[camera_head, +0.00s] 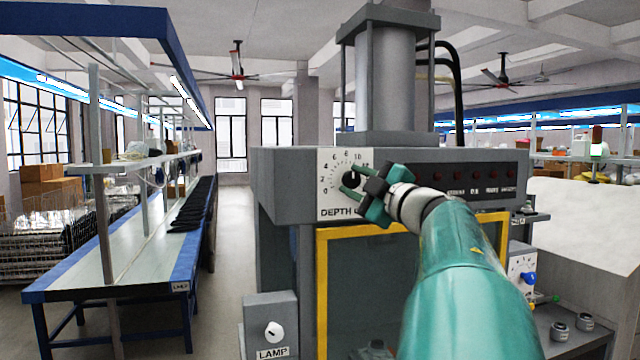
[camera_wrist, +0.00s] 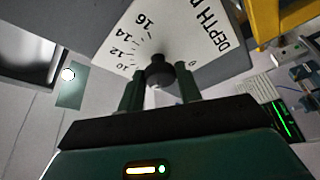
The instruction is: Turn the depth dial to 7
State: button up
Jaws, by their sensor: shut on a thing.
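The depth dial (camera_head: 350,179) is a black knob on a white scale plate (camera_head: 328,158) marked DEPTH, at the upper left front of the grey press. Numbers 0 to 10 show around its left and top, and the rest is partly behind my gripper. My gripper (camera_head: 349,181) reaches in from the right with its green fingers shut on the dial, one on each side. In the wrist view the dark knob (camera_wrist: 160,70) sits between the two fingertips, with 10 to 16 readable on the plate. I cannot tell which number the dial points to.
A row of dark red buttons (camera_head: 465,174) runs along the press front, right of the plate. A LAMP box (camera_head: 270,318) with a white knob stands below left. A yellow frame (camera_head: 321,270) edges the press opening. A long workbench (camera_head: 140,230) stands left across a clear aisle.

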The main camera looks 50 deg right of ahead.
jog(key=shift+n+g+y, duration=0.4)
jog(key=shift+n+g, duration=0.1)
jog(key=shift+n, duration=1.1)
jog(key=o, duration=0.9)
jog(key=shift+o, duration=0.2)
jog(key=s+a+f, duration=0.1)
jog(key=s+a, duration=0.1)
jog(key=s, duration=1.1)
jog(key=shift+s+f, duration=0.15)
jog(key=shift+s, duration=0.15)
